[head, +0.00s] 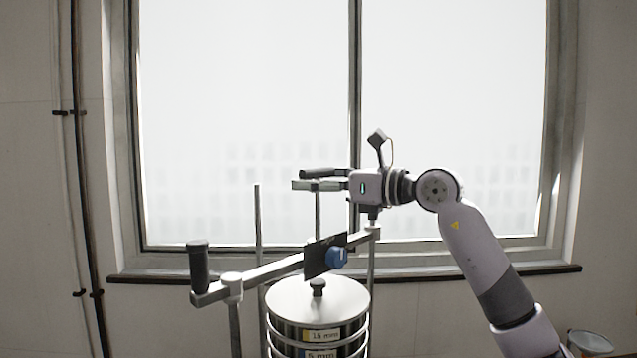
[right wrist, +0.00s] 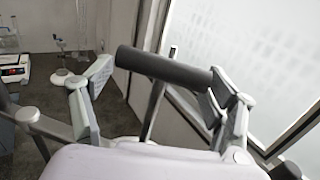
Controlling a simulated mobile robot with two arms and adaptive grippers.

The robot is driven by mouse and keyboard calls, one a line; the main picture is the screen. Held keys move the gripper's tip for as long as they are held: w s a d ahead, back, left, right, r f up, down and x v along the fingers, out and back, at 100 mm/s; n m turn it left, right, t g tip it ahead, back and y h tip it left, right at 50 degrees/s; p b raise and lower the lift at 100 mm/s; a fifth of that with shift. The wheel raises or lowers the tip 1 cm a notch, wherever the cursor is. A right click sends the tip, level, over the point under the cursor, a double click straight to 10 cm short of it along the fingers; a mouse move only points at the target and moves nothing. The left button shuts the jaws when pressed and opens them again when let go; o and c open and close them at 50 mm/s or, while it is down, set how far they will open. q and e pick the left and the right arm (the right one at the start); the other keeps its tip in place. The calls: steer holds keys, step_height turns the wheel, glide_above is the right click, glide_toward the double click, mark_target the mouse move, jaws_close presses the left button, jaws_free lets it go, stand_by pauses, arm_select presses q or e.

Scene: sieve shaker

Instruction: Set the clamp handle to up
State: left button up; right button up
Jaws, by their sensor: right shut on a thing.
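The clamp handle's black cylindrical grip (head: 322,173) lies about level above the sieve shaker. A thin upright post (head: 318,213) shows below the grip and runs down towards the clamp bar (head: 270,271). My right gripper (head: 325,184) reaches in from the right and is shut on the grip. In the right wrist view the dark grip (right wrist: 165,67) spans between the fingers of my right gripper (right wrist: 160,77). Where the post meets the bar is hidden by a dark plate (head: 320,256) beside a blue knob (head: 337,257). My left gripper is not in view.
A lidded sieve stack (head: 318,304) stands under the bar. A black upright knob (head: 199,268) sits on the bar's left end. Rods (head: 258,225) rise beside the stack. A window fills the background. Bench equipment (right wrist: 18,66) stands at the left in the right wrist view.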

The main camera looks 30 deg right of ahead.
steer(key=shift+s+r, duration=0.1)
steer(key=shift+r, duration=0.3)
steer(key=o, duration=1.7)
steer(key=shift+a, duration=0.1)
steer(key=shift+f, duration=0.15)
steer(key=v, duration=1.2)
